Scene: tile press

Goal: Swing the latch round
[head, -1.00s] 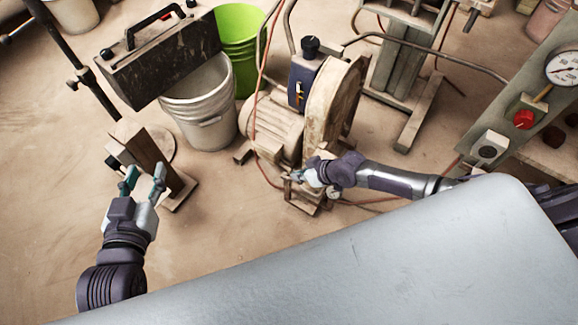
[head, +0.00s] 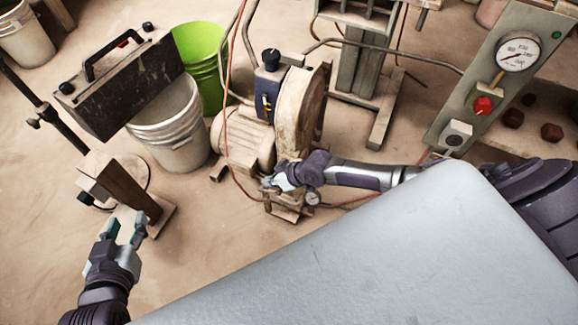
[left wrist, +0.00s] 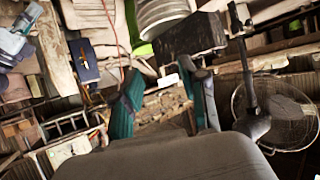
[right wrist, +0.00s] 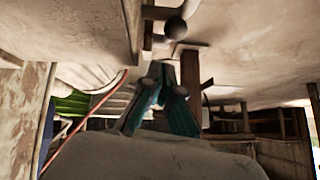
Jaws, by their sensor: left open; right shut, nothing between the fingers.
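I cannot pick out the latch for sure in any view. My right gripper (head: 270,182) is by the front foot of the motor-and-wheel machine (head: 298,112) in the head view. Its teal fingers are shut and empty in the right wrist view (right wrist: 165,82). A dark round knob (right wrist: 175,28) on a bar shows just beyond these fingertips; I cannot tell whether they touch. My left gripper (head: 126,226) is open and empty, in front of a tilted brown block (head: 122,188) on a stand. Its spread fingers also show in the left wrist view (left wrist: 168,88).
A white bucket (head: 175,140), a green bin (head: 203,62) and a dark box with a handle (head: 112,85) stand at the left. A panel with a gauge (head: 519,50) and red knob (head: 483,106) is at the right. A grey surface (head: 390,260) fills the front.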

